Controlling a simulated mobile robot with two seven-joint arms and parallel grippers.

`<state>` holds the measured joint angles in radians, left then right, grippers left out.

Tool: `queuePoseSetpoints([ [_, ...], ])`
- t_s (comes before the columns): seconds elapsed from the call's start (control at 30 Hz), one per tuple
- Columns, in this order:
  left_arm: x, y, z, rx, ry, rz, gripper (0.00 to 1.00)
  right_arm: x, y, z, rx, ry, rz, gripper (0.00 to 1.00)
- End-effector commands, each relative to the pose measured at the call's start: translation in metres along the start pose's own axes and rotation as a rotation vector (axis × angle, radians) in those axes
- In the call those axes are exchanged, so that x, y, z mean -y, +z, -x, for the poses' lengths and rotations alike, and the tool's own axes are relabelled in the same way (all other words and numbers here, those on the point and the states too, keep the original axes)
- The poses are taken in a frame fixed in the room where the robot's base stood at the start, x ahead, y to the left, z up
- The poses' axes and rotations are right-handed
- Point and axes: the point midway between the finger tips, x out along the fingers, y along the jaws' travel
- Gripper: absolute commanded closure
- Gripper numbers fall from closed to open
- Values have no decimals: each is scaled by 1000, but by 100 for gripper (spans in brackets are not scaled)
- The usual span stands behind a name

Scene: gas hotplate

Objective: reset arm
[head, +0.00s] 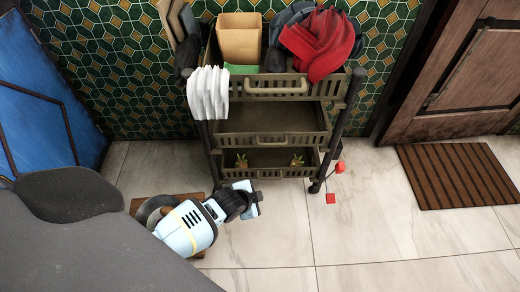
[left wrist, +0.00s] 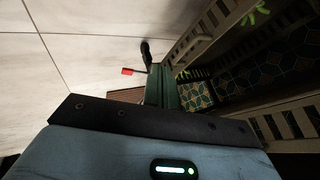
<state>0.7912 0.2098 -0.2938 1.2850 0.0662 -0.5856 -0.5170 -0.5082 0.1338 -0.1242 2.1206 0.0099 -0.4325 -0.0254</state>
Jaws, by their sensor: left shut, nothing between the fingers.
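The pale blue arm in the head view is my left one, bent low in front of a dark rolling cart (head: 272,125). My left gripper (head: 257,198) is at the cart's lower front, by the bottom tier. It is shut and empty. In the left wrist view its closed fingers (left wrist: 163,85) point toward the cart side, with floor to the left. I cannot tell whether the fingers touch the cart. My right gripper is in neither view.
The cart holds a tan bin (head: 239,38), a red cloth (head: 322,45) and hanging white cloths (head: 208,94). A brown mat (head: 455,175) lies before a wooden door (head: 470,75). The tiled floor at front right is clear.

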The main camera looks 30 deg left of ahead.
Motion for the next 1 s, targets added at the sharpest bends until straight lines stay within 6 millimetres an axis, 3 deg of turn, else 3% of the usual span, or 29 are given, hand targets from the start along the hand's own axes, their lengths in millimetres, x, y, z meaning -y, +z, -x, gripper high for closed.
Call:
queuePoseSetpoints([
  [0.37,-1,1,5,2,2,0,100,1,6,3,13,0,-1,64],
  [0.57,-3,1,12,0,4,7,100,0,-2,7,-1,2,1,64],
  [0.67,-10,0,34,-5,12,31,100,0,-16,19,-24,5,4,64],
  [0.83,-34,2,97,-16,38,105,100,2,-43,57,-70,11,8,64],
  [1.0,-59,8,162,-20,65,192,100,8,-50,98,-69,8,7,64],
])
